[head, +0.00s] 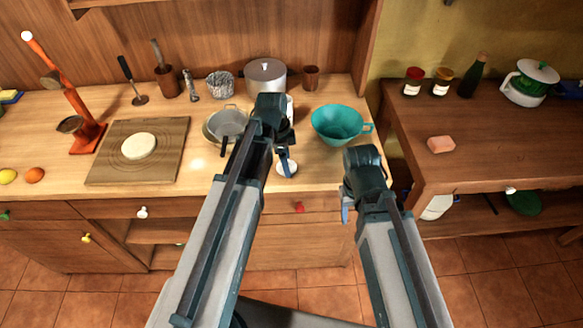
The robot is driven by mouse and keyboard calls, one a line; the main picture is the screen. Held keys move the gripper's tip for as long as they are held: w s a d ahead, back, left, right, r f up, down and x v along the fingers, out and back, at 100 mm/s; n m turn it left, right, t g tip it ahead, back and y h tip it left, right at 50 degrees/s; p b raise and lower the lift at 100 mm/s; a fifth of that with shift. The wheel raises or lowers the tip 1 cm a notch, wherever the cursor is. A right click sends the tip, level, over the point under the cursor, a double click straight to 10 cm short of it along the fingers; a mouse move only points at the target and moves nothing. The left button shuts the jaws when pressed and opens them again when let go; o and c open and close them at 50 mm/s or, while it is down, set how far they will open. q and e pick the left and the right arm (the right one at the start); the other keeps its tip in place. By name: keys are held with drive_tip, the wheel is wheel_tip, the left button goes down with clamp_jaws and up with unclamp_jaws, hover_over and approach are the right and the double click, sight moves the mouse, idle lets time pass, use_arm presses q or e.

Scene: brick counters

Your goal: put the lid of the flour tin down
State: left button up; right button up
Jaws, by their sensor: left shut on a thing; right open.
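My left gripper (285,160) is over the light wooden counter, left of the teal bowl. It is shut on a small round white piece (288,168), which looks like the flour tin's lid. The piece is low over the counter or touching it; I cannot tell which. A whitish body (290,104) shows partly behind my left gripper and may be the flour tin; most of it is hidden. My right gripper (347,205) is open and empty in front of the counter's right end.
The teal colander or bowl (337,124) stands close right of my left gripper. A metal pan (227,122) is close left, a lidded pot (265,75) behind. A board (110,165) with dough (138,146) lies further left. The counter between board and pan has some free room.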

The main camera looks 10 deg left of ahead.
use_arm(q)
drive_tip(key=shift+d+f, duration=0.1)
drive_tip(key=shift+f, duration=0.5)
drive_tip(key=shift+r, duration=0.1)
drive_tip(key=shift+f, duration=0.25)
drive_tip(key=o, duration=1.2)
drive_tip(key=shift+r, duration=0.1)
drive_tip(key=shift+c, duration=0.2)
use_arm(e)
drive_tip(key=shift+d+f, duration=0.3)
drive_tip(key=shift+f, duration=0.35)
